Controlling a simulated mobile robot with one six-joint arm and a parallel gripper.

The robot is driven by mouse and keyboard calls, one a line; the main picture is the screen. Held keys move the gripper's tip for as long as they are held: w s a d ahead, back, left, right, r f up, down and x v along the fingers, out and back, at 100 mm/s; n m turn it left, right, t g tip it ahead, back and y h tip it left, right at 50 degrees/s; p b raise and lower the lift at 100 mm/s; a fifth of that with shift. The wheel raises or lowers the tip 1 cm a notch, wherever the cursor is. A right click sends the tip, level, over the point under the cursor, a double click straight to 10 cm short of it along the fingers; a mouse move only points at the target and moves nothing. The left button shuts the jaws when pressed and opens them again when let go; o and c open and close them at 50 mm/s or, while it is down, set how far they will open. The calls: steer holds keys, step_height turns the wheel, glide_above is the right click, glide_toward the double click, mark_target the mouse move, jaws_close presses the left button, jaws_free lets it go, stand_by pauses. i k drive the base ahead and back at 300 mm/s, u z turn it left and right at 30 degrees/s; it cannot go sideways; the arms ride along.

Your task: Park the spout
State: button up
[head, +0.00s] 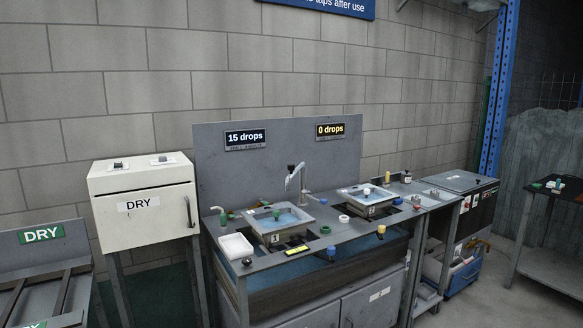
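A grey metal tap with a spout (301,178) stands on the sink bench (262,262), between two basins. Its upper part leans to the left, and a dark piece shows near its top. The left basin (262,226), marked 1, and the right basin (362,204), marked 2, both hold bluish water. The spout's outlet looks nearer the left basin, but it is too small to tell exactly where it points. A display (246,139) above the left basin reads "15 drops". Another display (331,129) reads "0 drops". My gripper is not in view.
A white tray (235,246), a yellow item (297,250) and small coloured caps lie along the bench front. A cream DRY cabinet (143,203) and a DRY rack (42,235) stand left. A control unit (470,207) stands right. Floor at right (490,290) looks clear.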

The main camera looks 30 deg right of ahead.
mark_target(290, 168)
steer(key=i, duration=0.9)
steer(key=u, duration=0.05)
